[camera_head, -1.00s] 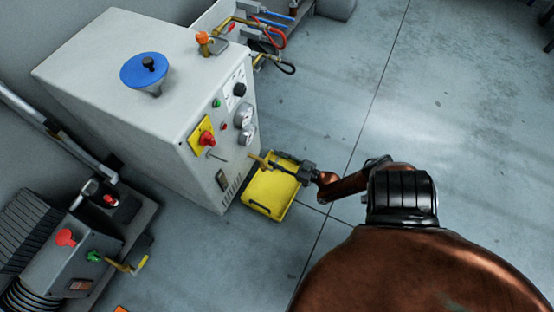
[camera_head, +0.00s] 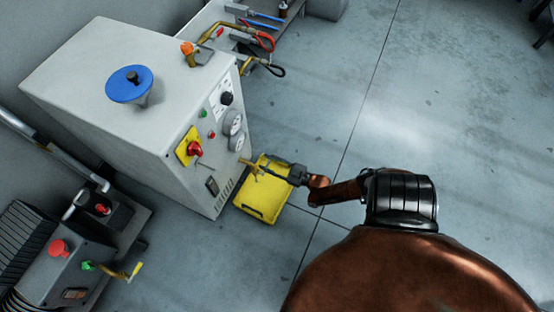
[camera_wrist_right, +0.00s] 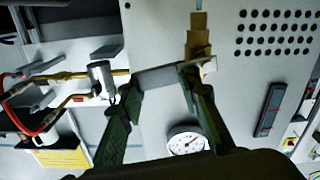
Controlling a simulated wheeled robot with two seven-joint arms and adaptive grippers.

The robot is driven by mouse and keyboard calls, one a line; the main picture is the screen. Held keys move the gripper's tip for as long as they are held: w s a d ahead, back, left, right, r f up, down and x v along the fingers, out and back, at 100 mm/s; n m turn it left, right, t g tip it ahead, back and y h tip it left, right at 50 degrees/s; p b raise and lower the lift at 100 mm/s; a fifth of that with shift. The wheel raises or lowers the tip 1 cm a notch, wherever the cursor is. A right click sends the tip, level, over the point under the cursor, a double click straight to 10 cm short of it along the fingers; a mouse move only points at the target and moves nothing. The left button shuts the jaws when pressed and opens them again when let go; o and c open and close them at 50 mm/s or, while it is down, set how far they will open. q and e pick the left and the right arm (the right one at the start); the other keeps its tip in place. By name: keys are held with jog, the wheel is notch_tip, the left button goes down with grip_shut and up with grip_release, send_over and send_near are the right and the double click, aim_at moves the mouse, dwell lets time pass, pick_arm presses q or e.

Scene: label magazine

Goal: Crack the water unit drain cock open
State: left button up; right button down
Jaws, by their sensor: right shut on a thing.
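The water unit (camera_head: 130,90) is a pale grey cabinet at the left of the head view. Its brass drain cock (camera_head: 247,163) sticks out low on the front panel, above a yellow tray (camera_head: 262,215). In the wrist view the brass cock body (camera_wrist_right: 198,42) comes out of the panel, with a flat grey lever (camera_wrist_right: 160,76) running across it. My right gripper (camera_head: 272,170) is at the cock. In the wrist view the right gripper's two fingers (camera_wrist_right: 161,84) are on the lever, one near each end. My left gripper is not in view.
A machine with red and green buttons (camera_head: 75,262) stands at lower left.

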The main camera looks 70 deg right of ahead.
dwell(0.3)
jog(key=c, duration=1.4)
grip_release()
jog(key=s, duration=0.4)
jog(key=s+a, duration=0.1)
jog(key=s, duration=0.3)
jog(key=s+a, duration=0.1)
jog(key=s, duration=0.3)
